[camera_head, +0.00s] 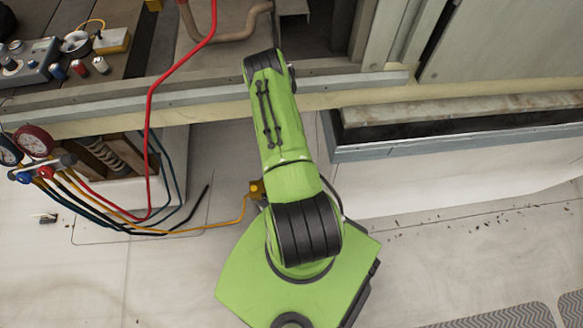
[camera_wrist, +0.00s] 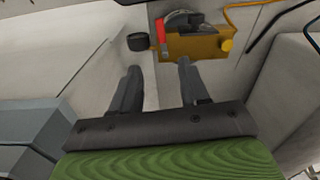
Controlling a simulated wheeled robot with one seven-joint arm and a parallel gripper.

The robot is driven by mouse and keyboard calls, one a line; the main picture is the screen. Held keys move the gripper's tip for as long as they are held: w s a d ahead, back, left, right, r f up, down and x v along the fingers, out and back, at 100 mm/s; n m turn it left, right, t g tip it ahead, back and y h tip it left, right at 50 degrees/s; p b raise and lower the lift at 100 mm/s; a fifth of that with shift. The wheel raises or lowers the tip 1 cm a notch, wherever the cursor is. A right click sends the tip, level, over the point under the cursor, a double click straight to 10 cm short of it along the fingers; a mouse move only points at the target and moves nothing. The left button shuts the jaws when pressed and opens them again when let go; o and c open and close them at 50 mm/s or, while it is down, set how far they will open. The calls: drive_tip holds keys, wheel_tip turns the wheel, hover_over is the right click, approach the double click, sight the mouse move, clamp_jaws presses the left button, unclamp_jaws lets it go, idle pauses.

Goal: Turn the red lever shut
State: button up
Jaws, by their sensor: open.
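The red lever (camera_wrist: 161,31) shows in the wrist view as a short upright red piece at the left end of a yellow-brass valve body (camera_wrist: 205,47). A round black knob (camera_wrist: 137,42) sits just left of the lever. My gripper (camera_wrist: 156,68) is open, with nothing between its two dark fingers. The lever lies beyond the fingertips, roughly in line with the gap; the right fingertip overlaps the valve's lower edge in the picture. I cannot tell whether it touches. In the head view a small yellow-brass fitting (camera_head: 257,189) shows beside my arm; my gripper and the lever are hidden there.
A yellow hose (camera_head: 240,212) runs from the fitting to the gauge manifold (camera_head: 42,168) at left. A red hose (camera_head: 148,130) and dark hoses lie nearby. A tool shelf (camera_head: 90,85) is at upper left, a grey-edged housing (camera_head: 450,140) at right. Pale floor is open at lower left.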

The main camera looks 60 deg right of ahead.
wheel_tip(320, 180, down, 16)
drive_tip(key=b, duration=0.6)
drive_tip(key=shift+a+r, duration=0.15)
drive_tip(key=shift+r, duration=0.05)
drive_tip(key=shift+c, duration=0.4)
clamp_jaws()
